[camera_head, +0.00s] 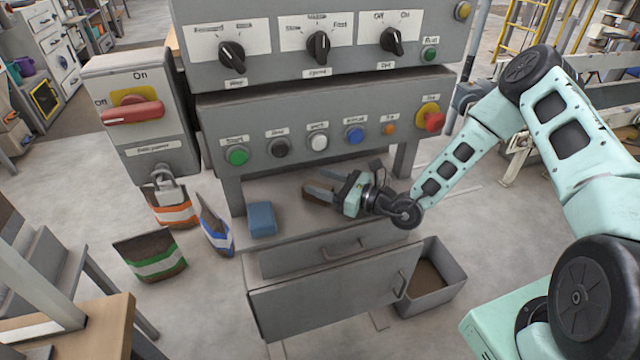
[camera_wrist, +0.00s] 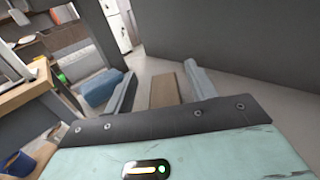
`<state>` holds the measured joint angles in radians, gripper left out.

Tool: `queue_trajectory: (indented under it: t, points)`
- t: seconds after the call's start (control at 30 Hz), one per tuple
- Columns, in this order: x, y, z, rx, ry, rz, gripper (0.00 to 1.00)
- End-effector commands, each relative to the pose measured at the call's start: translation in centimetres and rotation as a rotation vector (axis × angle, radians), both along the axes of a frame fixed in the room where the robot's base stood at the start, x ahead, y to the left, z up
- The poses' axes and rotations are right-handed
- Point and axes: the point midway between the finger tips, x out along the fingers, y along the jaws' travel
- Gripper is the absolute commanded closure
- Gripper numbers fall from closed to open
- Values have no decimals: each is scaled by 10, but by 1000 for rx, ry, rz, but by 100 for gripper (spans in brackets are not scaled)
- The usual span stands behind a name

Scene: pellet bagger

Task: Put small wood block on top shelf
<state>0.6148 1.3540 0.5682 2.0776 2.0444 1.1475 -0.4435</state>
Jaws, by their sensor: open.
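The small wood block (camera_head: 316,200) is a brown piece on the grey shelf of the machine, below the row of push buttons. It also shows in the wrist view (camera_wrist: 163,91) as a plain tan block between my two fingers. My gripper (camera_head: 308,192) reaches in from the right, low over that shelf, with its fingers pointing left. In the wrist view my gripper (camera_wrist: 160,72) is open, one finger on each side of the block, with a gap visible at least on the left. I cannot tell which surface is the top shelf.
A blue block-like item (camera_head: 262,219) lies left of my gripper on the same shelf. The button panel (camera_head: 330,130) overhangs the shelf closely. A drawer (camera_head: 335,300) stands out below, with a grey bin (camera_head: 440,290) at its right. Several bags, one green-striped (camera_head: 150,258), stand left on the floor.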

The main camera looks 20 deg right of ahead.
Motion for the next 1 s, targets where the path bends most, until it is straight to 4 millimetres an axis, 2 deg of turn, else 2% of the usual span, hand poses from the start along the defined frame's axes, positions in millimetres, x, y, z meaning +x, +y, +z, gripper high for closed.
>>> queue_trajectory:
  t: [0.2, 0.4, 0.63, 0.73, 0.83, 0.97, 1.0]
  points:
    - [-35, -37, -3, 0, 3, -6, 44]
    - [-62, -63, -2, -1, 2, -5, 44]
    - [-77, -74, 0, -5, -4, 11, 44]
    - [-85, -55, 14, -35, -35, 111, 44]
    - [-106, -16, 39, -108, -103, 325, 44]
    - [-159, 41, 72, -258, -226, 710, 44]
    - [-179, 54, 80, -311, -266, 828, 44]
